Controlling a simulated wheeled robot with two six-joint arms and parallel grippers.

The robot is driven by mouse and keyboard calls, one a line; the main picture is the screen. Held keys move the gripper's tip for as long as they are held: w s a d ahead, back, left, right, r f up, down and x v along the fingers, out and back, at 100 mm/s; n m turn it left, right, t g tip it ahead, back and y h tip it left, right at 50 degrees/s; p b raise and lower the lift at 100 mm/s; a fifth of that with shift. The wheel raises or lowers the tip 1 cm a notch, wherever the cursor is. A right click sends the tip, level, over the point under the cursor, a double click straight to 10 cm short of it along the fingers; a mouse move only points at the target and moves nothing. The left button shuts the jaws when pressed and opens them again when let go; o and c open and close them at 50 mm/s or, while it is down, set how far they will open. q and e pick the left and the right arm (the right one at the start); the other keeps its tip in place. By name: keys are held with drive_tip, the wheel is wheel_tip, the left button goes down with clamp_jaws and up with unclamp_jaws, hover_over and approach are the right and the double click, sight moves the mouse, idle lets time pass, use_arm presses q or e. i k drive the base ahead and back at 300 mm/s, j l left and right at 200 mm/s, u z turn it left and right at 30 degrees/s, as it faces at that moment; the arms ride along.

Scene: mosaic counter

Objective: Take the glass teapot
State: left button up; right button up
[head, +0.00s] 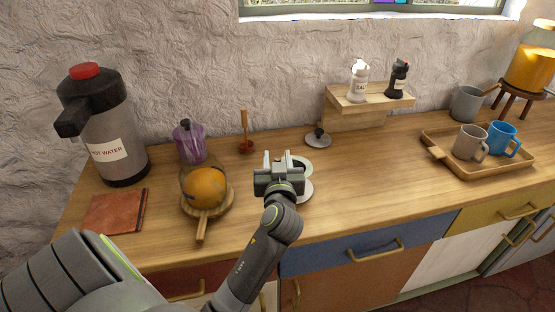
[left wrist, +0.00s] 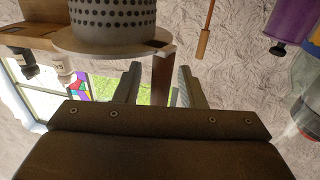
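The glass teapot appears to be the pale round thing behind my left gripper (head: 279,162) in the head view; the gripper and arm hide much of it. In the left wrist view, which is upside down, a grey perforated cylinder (left wrist: 112,14) shows with a pale round rim (left wrist: 85,42) and a brown upright handle piece (left wrist: 161,78). Clear glass around it is hard to make out. My left gripper (left wrist: 159,88) is open. Its fingers stand on either side of the handle piece, with a visible gap at each side. My right gripper is not in view.
A glass cover over an orange fruit (head: 204,185) on a wooden board, a purple pot (head: 189,143) and a hot water flask (head: 112,135) stand left. A round lid (head: 318,138) lies behind. A mug tray (head: 458,168) stands right; counter between is clear.

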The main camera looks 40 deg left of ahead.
sight(202, 179)
drive_tip(key=k+l+u, duration=0.1)
drive_tip(key=k+l, duration=0.65)
drive_tip(key=l, duration=0.1)
